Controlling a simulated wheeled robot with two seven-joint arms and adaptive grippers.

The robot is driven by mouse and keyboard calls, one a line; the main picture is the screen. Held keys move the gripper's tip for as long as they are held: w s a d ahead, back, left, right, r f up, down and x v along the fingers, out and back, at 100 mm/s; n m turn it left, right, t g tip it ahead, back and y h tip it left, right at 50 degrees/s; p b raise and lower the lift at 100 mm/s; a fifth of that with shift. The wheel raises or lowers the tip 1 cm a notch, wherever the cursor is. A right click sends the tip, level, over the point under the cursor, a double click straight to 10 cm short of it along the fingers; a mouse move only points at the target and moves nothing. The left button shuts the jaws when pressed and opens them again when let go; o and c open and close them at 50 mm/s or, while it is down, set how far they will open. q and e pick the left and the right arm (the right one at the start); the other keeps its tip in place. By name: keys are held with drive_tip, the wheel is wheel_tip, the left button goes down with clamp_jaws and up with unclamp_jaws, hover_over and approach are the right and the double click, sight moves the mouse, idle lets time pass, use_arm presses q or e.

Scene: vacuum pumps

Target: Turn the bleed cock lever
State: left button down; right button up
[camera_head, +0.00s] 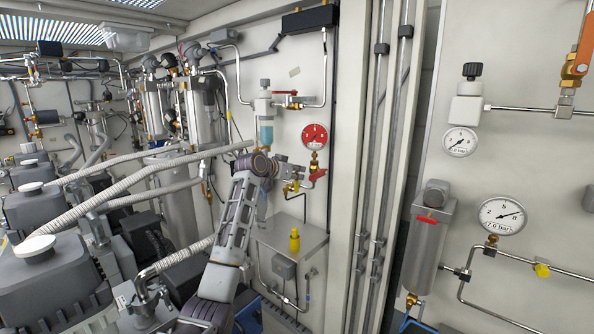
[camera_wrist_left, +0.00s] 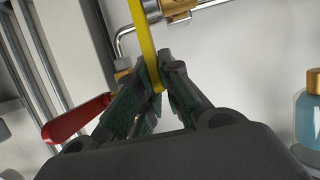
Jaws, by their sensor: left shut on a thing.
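A yellow lever (camera_wrist_left: 142,35) runs between the fingertips of my left gripper (camera_wrist_left: 158,78) in the left wrist view. The gripper is shut on it. The brass valve body (camera_wrist_left: 176,8) on a steel pipe is just beyond the fingers. In the head view my left gripper (camera_head: 285,171) reaches the wall panel below the red-faced gauge (camera_head: 314,136). A small yellow part (camera_head: 296,186) shows just below the gripper there. My right gripper is not in view.
A red lever (camera_wrist_left: 76,119) lies close to the fingers; it also shows in the head view (camera_head: 318,174). A bowl of blue liquid (camera_head: 265,133) hangs above the wrist. A metal shelf (camera_head: 275,240) with a yellow bottle (camera_head: 294,241) is below.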

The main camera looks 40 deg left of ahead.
use_arm(q)
drive_tip(key=shift+w+r, duration=0.15)
drive_tip(key=shift+g, duration=0.3)
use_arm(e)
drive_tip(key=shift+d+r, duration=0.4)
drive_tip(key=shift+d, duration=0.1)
use_arm(q)
drive_tip(key=c, duration=1.6)
unclamp_jaws()
drive_tip(key=shift+o, duration=0.2)
drive_tip(key=shift+f, duration=0.2)
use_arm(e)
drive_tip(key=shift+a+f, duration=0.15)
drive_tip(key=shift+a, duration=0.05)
